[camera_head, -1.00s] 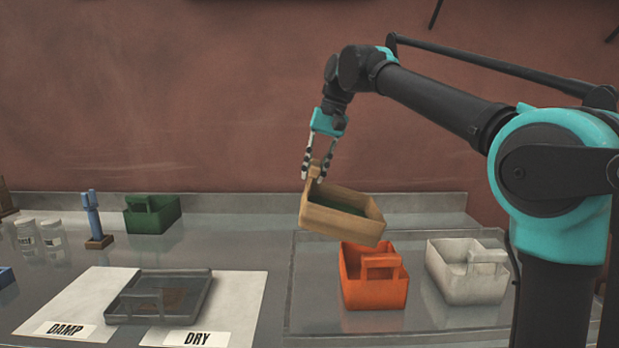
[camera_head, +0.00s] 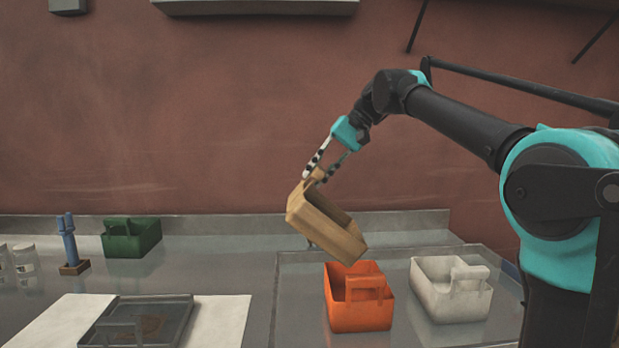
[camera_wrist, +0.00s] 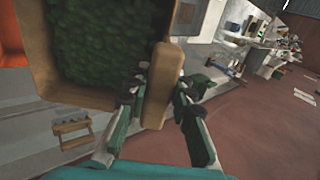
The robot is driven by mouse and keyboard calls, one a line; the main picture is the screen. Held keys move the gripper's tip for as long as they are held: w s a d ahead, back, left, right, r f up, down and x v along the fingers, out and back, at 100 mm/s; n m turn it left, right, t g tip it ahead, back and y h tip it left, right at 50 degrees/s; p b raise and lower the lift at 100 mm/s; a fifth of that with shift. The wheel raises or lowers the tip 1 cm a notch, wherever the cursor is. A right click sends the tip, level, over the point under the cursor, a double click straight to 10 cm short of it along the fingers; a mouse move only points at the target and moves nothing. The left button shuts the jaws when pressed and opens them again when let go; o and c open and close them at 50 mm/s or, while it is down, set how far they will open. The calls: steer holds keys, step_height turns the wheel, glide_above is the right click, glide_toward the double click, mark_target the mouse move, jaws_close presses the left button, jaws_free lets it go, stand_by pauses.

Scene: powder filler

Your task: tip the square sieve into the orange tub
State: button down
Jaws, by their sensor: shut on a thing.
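The square sieve (camera_head: 318,222) is a tan wooden box held in the air, tilted steeply with its lower right corner pointing down. My gripper (camera_head: 317,174) is shut on the sieve's handle at its upper end. In the wrist view the sieve (camera_wrist: 122,99) holds green material, and my gripper (camera_wrist: 160,92) has a finger on each side of the handle (camera_wrist: 164,75). The orange tub (camera_head: 360,312) stands on the bench just below the sieve, apart from it. A corner of the tub (camera_wrist: 12,45) shows at the wrist view's left edge.
A white tub (camera_head: 440,300) stands right of the orange one. A green tub (camera_head: 131,240) and a blue tool in a stand (camera_head: 68,247) are at the back left. A grey tray (camera_head: 185,315) lies on white paper at the front left.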

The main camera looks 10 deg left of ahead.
steer(key=w+d+f+g+y, duration=0.1)
steer(key=d+y, duration=0.3)
steer(key=d, duration=0.4)
steer(key=w+d+g+y, duration=0.1)
steer(key=w+d+y, duration=0.2)
steer(key=d+y, duration=0.2)
steer(key=d, duration=0.3)
steer(key=shift+f+g+y, duration=0.3)
steer(key=shift+f, duration=0.05)
stand_by(0.7)
steer(key=shift+w, duration=0.1)
